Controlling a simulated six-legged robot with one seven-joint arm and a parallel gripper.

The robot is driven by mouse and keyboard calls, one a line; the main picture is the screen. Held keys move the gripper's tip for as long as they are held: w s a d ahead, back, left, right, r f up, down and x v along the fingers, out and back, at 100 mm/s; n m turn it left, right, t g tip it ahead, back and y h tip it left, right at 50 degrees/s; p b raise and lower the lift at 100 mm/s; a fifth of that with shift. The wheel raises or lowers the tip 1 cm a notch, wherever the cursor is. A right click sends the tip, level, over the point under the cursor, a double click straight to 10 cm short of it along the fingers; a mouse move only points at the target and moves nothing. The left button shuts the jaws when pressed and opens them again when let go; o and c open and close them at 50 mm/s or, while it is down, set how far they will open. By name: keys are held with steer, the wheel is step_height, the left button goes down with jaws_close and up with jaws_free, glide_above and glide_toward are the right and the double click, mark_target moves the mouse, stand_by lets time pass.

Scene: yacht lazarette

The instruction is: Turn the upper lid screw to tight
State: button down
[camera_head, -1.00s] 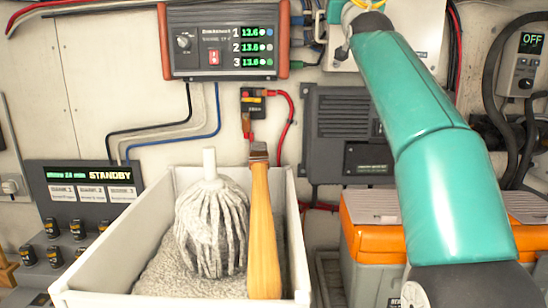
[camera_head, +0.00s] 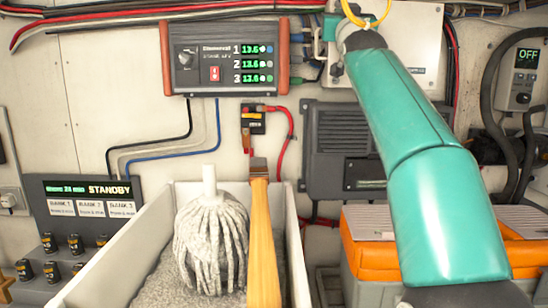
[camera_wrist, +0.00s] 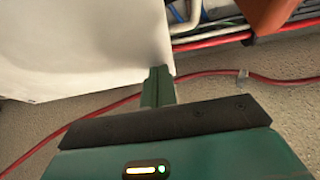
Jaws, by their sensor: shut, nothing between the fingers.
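A white box (camera_head: 423,58) is on the wall at the top right of the head view, partly hidden behind my teal arm. In the wrist view, a white surface (camera_wrist: 70,45), apparently this box, fills the upper left. My gripper (camera_wrist: 158,80) is shut and empty, its green fingers over the lower right corner of that surface. I cannot tell whether they touch it. In the head view the arm's end is mostly hidden by the arm itself. No lid screw can be made out in either view.
A grey charger with orange ends (camera_head: 223,58) hangs left of the box. Red and white cables (camera_wrist: 215,40) run close to my gripper. Below are a white bin (camera_head: 112,262) with a mop head and wooden handle, and an orange-lidded case (camera_head: 372,253).

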steer(key=s, duration=0.6)
steer(key=shift+f, duration=0.4)
stand_by(0.3)
